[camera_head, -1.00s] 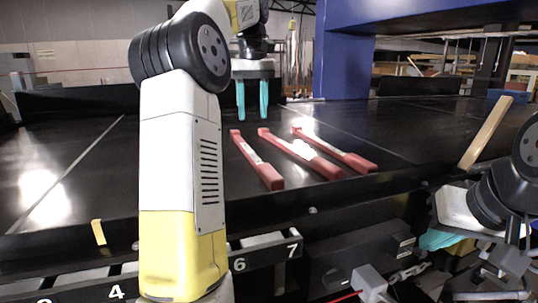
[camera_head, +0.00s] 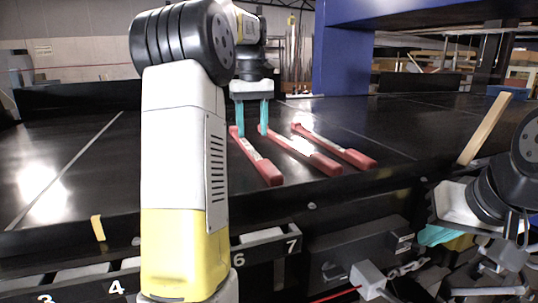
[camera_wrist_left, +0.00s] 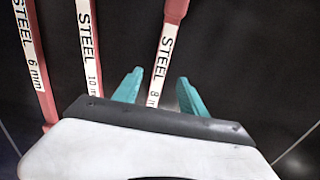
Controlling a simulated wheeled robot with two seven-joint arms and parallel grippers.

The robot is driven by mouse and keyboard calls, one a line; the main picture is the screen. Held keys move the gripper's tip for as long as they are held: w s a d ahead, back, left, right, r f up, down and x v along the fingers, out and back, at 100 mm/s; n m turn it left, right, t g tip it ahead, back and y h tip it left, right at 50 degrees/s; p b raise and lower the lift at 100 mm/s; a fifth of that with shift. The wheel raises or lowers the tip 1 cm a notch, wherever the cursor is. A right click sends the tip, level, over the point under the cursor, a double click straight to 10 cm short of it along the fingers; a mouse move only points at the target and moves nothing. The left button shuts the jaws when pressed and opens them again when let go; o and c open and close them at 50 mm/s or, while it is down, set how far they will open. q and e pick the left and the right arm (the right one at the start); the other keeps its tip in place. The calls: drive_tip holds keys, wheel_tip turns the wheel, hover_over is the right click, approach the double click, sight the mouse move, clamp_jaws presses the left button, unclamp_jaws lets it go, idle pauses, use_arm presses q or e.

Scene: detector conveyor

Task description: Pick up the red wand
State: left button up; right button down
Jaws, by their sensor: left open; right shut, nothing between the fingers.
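Three red wands with white label strips lie on the black conveyor in the head view: a left one (camera_head: 257,160), a middle one (camera_head: 305,152) and a right one (camera_head: 340,147). My left gripper (camera_head: 252,133) points down, open, over the far end of the left wand. In the left wrist view, the wand labelled "STEEL 8" (camera_wrist_left: 164,55) runs between the teal fingertips (camera_wrist_left: 157,80); contact cannot be judged. The wands labelled "10" (camera_wrist_left: 89,50) and "6 mm" (camera_wrist_left: 34,60) lie left of the fingers there. My right gripper (camera_head: 437,235) is low at the right, shut and empty.
A blue frame (camera_head: 343,50) stands behind the wands. Numbered slots (camera_head: 265,248) run below the front edge. The conveyor's left part (camera_head: 75,165) is clear.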

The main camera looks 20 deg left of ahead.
sight(253, 151)
use_arm(q)
wheel_tip(253, 151, down, 6)
drive_tip(key=shift+a+f, duration=0.1)
clamp_jaws()
idle(0.4)
